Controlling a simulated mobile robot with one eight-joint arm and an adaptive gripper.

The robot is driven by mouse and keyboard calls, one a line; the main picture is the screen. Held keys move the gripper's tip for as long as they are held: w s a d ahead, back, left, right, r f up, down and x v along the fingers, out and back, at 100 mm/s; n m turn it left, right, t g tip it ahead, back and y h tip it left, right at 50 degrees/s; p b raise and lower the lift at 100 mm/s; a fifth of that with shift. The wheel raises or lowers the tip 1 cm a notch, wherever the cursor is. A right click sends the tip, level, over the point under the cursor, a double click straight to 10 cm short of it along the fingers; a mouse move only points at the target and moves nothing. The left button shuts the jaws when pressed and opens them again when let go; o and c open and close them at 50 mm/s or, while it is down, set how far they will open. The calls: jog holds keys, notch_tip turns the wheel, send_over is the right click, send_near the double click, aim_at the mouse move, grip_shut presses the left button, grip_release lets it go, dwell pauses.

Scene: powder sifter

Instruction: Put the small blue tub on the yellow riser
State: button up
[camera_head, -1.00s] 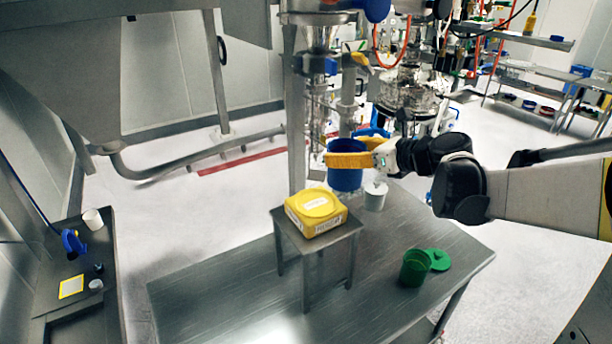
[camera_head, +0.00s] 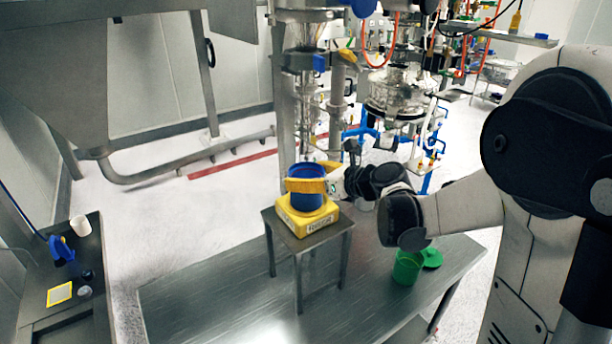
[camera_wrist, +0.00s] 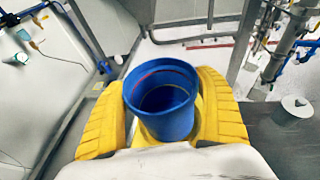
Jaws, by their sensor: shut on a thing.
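The small blue tub (camera_head: 306,201) is upright between the yellow fingers of my gripper (camera_head: 304,184), which is shut on its sides. The yellow riser (camera_head: 322,223) lies on a small metal stand, directly below the tub. The tub's base overlaps the riser's top in the head view; I cannot tell whether it rests on it or hangs just above. In the wrist view the tub (camera_wrist: 160,125) is open-topped and looks empty, with a finger of my gripper (camera_wrist: 160,88) on each side. Most of the riser is hidden there.
The small metal stand (camera_head: 303,240) is on a larger steel table (camera_head: 215,300). A green tub (camera_head: 407,267) and green lid (camera_head: 432,258) are at the table's right. Steel pipework (camera_head: 305,60) rises behind the stand. A side bench (camera_head: 75,300) is at far left.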

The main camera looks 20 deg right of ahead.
jog(key=shift+f, duration=0.2)
jog(key=o, duration=1.2)
